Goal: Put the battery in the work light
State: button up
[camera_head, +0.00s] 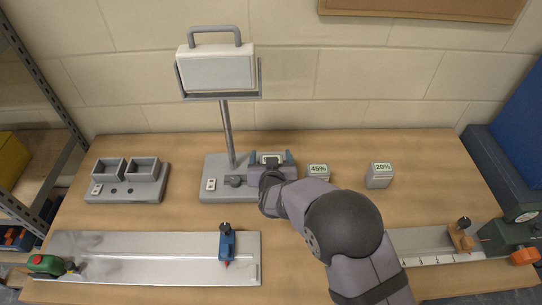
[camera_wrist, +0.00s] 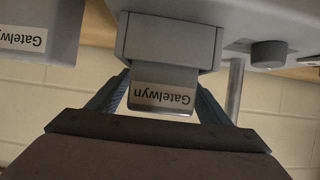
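The work light (camera_head: 217,70) stands on a grey base with a pole, switch and knob, at the back centre. A grey battery (camera_head: 270,158) is at the socket on the right of that base. In the wrist view, the battery (camera_wrist: 163,85), labelled Gatelwyn, extends from the wider grey socket block (camera_wrist: 165,40), so part of it appears to be inside. My gripper (camera_head: 270,160) has one blue finger on each side of the battery, with no clear gap. How deep the battery sits is hidden. The lamp panel looks pale grey.
Batteries marked 45% (camera_head: 318,171) and 20% (camera_head: 380,175) stand to the right. A two-bay charger (camera_head: 127,180) is at left. Metal rails with a blue clamp (camera_head: 227,244) and a brown clamp (camera_head: 462,236) lie in front. Table is bare between charger and light.

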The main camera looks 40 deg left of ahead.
jog(key=shift+r, duration=0.1)
jog(key=shift+r, duration=0.2)
jog(key=shift+s+d, duration=0.2)
jog(key=b+v, duration=0.2)
jog(key=v, duration=0.9)
jog(key=shift+s+d, duration=0.15)
